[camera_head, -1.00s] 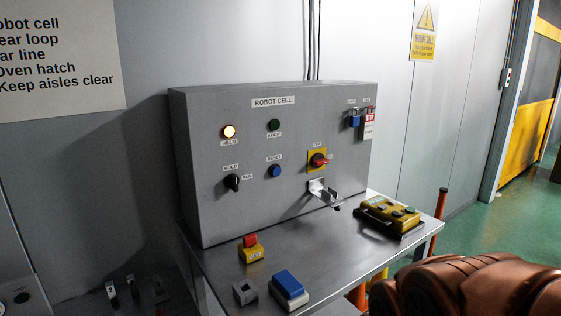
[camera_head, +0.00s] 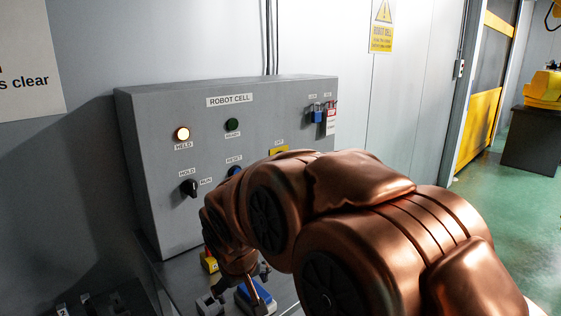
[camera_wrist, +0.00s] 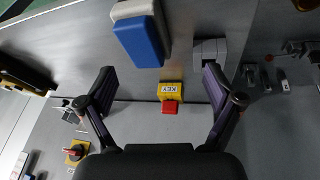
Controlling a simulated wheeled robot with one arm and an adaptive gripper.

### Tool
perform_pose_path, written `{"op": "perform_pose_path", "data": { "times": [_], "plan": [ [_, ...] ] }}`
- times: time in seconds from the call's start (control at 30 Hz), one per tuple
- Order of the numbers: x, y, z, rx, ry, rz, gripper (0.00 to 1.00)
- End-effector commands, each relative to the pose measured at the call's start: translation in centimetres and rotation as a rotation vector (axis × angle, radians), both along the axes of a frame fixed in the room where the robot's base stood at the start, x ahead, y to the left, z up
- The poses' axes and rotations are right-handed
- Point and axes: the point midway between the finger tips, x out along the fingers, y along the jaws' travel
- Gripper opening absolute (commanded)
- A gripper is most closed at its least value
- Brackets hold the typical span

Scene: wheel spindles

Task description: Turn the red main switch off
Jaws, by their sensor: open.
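The red main switch (camera_wrist: 75,151) is a red knob on a yellow plate, at lower left in the wrist view, outside my fingers. In the head view only the top of its yellow plate (camera_head: 279,151) shows; my arm hides the knob. My gripper (camera_wrist: 158,70) is open and empty, its two fingers spread above the bench. Between and below the fingertips is a yellow block labelled KEY with a red part (camera_wrist: 170,92). In the head view my gripper (camera_head: 245,285) is low, in front of the grey panel (camera_head: 150,200), partly hidden by my arm.
A blue-topped block (camera_wrist: 140,40) and a small grey block (camera_wrist: 208,52) stand near my fingertips. A yellow pendant (camera_wrist: 20,78) lies at left in the wrist view. The panel carries a lit lamp (camera_head: 182,134), a black selector (camera_head: 189,187) and padlocks (camera_head: 317,114).

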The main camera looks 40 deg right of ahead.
Motion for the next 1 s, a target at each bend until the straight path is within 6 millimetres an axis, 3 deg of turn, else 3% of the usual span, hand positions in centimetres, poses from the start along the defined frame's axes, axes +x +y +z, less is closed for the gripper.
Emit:
{"op": "perform_pose_path", "data": {
  "times": [0.03,0.2,0.3,0.5,0.73,1.0],
  "plan": [
    [2.7,-2.1,0.7,-0.022,-0.060,-0.022,0.92],
    [10.8,-9.0,4.0,-0.096,-0.287,-0.065,0.92],
    [14.9,-13.1,6.0,-0.131,-0.419,-0.075,0.92],
    [21.1,-20.9,9.5,-0.180,-0.658,-0.066,0.92],
    [25.0,-28.7,12.3,-0.196,-0.896,-0.002,0.92],
    [25.1,-35.9,12.9,-0.152,-1.106,0.128,0.92]
  ]
}}
